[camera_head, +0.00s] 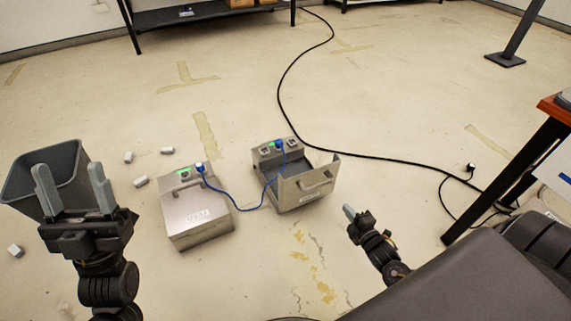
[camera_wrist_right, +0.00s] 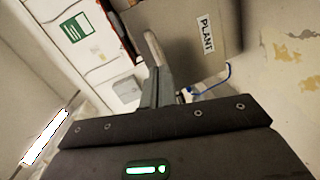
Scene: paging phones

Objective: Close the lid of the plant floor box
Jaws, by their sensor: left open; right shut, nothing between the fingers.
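Two grey metal floor boxes stand on the floor. The right one (camera_head: 290,200) has its lid (camera_head: 318,184) raised, with a handle on it; green and dark sockets and a blue plug show behind it. Its label is too small to read in the head view. My left gripper (camera_head: 72,188) is open and empty, left of the boxes.
The left box (camera_head: 195,208) has its lid down. A blue cord (camera_head: 240,208) links both boxes. A grey bin (camera_head: 45,170) and several small white blocks (camera_head: 141,181) lie at the left. A black cable (camera_head: 400,160) crosses the floor to a table leg (camera_head: 500,185).

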